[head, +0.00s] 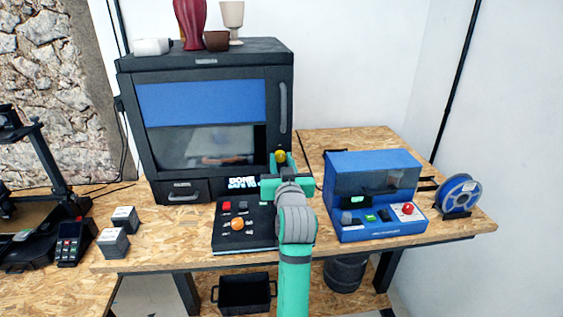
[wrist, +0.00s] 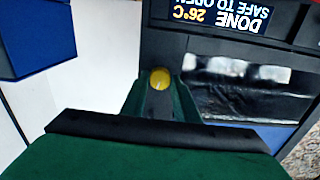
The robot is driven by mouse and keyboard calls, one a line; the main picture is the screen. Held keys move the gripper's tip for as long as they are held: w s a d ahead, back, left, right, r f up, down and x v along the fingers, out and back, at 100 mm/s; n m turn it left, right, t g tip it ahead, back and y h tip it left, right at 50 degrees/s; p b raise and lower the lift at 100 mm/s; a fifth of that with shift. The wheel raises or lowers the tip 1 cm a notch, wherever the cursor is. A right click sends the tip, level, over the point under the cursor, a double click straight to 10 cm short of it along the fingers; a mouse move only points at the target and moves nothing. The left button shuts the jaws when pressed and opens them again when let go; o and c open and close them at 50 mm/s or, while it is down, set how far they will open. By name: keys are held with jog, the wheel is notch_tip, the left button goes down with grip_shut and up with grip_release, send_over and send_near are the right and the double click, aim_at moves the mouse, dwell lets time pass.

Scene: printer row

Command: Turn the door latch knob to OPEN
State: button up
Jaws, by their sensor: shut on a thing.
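The door latch knob is yellow and round (head: 280,156), low on the right side of the black printer's (head: 208,62) front. In the wrist view the knob (wrist: 160,79) sits between my gripper's fingertips. My gripper (head: 281,162) is green and is shut on the knob. Its fingers hide the knob's sides, and a pale line shows on its face. I cannot read any OPEN mark. The printer's display (head: 242,183) reads DONE, SAFE TO OPEN; in the wrist view the display (wrist: 222,14) appears upside down and also shows 26°C. The printer door (head: 207,148) appears shut.
A black control panel (head: 230,240) with an orange knob lies in front of the printer, left of my arm. A blue machine (head: 372,185) stands close on the right, with a blue spool (head: 460,191) beyond it. A vase (head: 191,22) and cups stand on the printer.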

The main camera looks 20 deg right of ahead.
jog(key=m, duration=0.3)
jog(key=shift+w+f+m, duration=0.1)
jog(key=shift+f+m, duration=0.15)
jog(key=shift+m, duration=0.15)
jog(key=m, duration=0.8)
jog(key=shift+w, duration=0.1)
jog(key=shift+w+a+m, duration=0.1)
jog(key=shift+a+m, duration=0.15)
jog(key=shift+m, duration=0.75)
jog(key=shift+d+m, duration=0.1)
jog(key=shift+m, duration=0.6)
jog(key=shift+s, duration=0.2)
jog(key=o, duration=1.1)
jog(key=shift+w+d, duration=0.1)
jog(key=shift+c, duration=0.2)
jog(key=shift+r, duration=0.1)
